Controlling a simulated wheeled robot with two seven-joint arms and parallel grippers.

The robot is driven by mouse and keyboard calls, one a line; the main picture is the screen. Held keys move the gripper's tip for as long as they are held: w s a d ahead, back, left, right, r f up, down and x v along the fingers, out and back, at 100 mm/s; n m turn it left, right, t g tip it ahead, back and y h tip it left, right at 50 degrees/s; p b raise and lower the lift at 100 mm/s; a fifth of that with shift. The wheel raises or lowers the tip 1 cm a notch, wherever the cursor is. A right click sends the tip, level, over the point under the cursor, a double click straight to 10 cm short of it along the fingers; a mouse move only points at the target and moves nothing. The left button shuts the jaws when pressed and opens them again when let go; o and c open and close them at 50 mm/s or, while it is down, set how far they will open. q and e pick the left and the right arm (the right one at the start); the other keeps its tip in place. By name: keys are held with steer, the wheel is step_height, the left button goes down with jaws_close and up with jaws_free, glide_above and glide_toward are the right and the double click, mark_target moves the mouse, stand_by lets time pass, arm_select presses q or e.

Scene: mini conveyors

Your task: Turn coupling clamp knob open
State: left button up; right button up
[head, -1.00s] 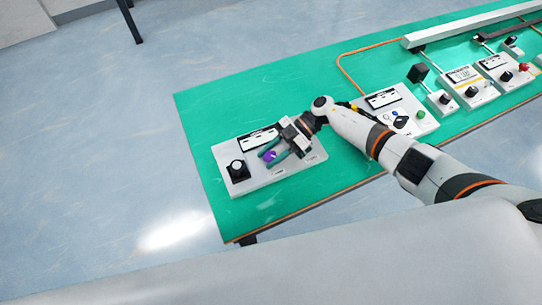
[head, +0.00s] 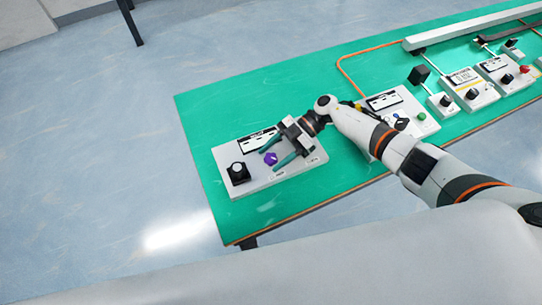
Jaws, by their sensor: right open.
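A purple knob (head: 270,158) sits in the middle of a pale grey panel box (head: 254,182) near the left end of the green table. My right gripper (head: 274,157) is open, with its two dark green fingers apart around the knob, one on the far side and one on the near side. I cannot tell whether either finger touches it. A black knob (head: 238,173) on a dark square base is at the left of the same panel, and a labelled plate (head: 258,140) is along its back. My left gripper is not in view.
A second panel (head: 401,104) with a green button (head: 421,115) stands to the right, partly behind my arm. More control boxes (head: 468,88) and an orange cable (head: 341,66) lie further right and back. The table (head: 213,105) is bare behind the left panel.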

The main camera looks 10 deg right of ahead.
steer(key=b+v, duration=0.2)
steer(key=v, duration=0.7)
steer(key=shift+w+d, duration=0.15)
steer(key=shift+d, duration=0.15)
steer(key=shift+w+d+r+b, duration=0.15)
steer(key=shift+d+r+b, duration=0.15)
steer(key=shift+d, duration=0.15)
